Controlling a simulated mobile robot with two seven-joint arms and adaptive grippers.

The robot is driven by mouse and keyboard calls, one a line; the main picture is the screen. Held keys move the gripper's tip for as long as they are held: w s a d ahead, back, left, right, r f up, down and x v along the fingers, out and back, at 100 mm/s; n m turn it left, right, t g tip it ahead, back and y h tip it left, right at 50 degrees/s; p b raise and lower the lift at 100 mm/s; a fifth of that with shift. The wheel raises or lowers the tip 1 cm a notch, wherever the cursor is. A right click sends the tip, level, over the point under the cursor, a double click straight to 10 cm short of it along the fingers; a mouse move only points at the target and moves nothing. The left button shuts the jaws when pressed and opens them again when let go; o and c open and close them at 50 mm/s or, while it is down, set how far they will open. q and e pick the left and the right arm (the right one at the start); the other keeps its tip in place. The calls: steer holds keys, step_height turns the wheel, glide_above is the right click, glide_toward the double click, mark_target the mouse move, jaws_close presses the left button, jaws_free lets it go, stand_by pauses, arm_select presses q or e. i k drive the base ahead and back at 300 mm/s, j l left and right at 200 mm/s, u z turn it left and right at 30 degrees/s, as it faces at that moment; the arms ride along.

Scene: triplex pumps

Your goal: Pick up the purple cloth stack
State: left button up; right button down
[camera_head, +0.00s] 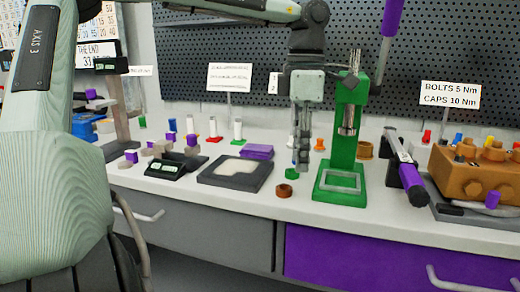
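The purple cloth stack (257,151) lies flat on the white bench, just behind the right part of a dark tray. My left gripper (302,168) hangs pointing down to the right of the stack, apart from it in the picture. Its fingers look close together from this side, and I cannot tell whether they are open or shut. Nothing shows held in it. My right gripper is not in view.
A dark tray (208,177) with a pale pad lies in front of the stack. A green press (342,185) stands right of my gripper. Small green (292,173) and brown (284,190) rings lie nearby. A black scale (165,169) sits left. A perforated panel (180,60) rises behind the bench.

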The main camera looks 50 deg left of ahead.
mark_target(257, 151)
steer(key=k+j+z, duration=0.15)
steer(key=j, duration=0.2)
steer(key=k+j+z, duration=0.15)
steer(key=j, duration=0.25)
steer(key=k+j+z, duration=0.2)
steer(key=j, duration=0.15)
steer(key=i+j, duration=0.1)
steer(key=j, duration=0.35)
steer(key=i+j+z, duration=0.1)
steer(key=j, duration=0.4)
